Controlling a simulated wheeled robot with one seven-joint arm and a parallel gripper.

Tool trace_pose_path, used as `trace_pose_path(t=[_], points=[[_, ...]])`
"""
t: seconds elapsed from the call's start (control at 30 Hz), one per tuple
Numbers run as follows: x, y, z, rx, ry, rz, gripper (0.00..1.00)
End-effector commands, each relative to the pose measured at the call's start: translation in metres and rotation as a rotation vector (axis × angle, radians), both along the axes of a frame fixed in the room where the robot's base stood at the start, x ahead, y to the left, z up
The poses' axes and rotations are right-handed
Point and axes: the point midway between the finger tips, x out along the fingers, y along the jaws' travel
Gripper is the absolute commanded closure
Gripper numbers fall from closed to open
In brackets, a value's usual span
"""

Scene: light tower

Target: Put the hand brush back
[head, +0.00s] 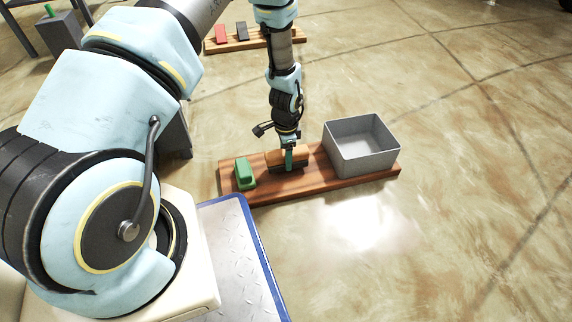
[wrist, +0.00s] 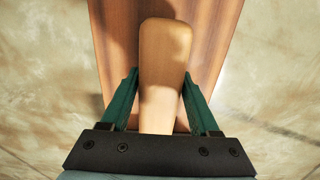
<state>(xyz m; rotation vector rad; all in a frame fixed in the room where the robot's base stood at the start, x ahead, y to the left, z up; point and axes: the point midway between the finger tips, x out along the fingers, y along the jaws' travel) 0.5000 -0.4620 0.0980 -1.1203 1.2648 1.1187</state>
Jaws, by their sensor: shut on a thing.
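The hand brush (head: 287,158) has a tan wooden back with a dark underside. It is at the wooden board (head: 350,183), between a green block-like object and a grey bin. My gripper (head: 289,158) points down over the brush, its green fingers shut on it. In the wrist view the brush's pale wooden handle (wrist: 165,60) lies between the two fingers (wrist: 160,95), with the board behind it. I cannot tell whether the brush touches the board.
The green object (head: 245,174) sits at the board's left end. An open, empty grey bin (head: 361,147) stands at its right end. Another board (head: 255,40) with a red and a dark item lies farther back. The floor at right is clear.

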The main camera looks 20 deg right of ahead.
Motion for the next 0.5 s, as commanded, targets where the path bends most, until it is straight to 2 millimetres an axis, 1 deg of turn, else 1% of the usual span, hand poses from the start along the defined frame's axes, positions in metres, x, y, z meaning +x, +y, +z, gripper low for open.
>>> trace_pose_path(t=[0.03,0.1,0.37,0.47,0.5], points=[[-0.0003,0.0001,-0.0143,0.001,0.001,-0.001,1.00],[-0.0001,-0.0001,-0.0205,0.000,0.000,-0.001,1.00],[0.0000,-0.0001,-0.0194,0.000,0.000,-0.001,1.00],[-0.0001,0.0001,-0.0222,0.000,0.000,0.000,1.00],[-0.0002,0.0002,-0.0229,0.000,0.001,0.000,0.37]])
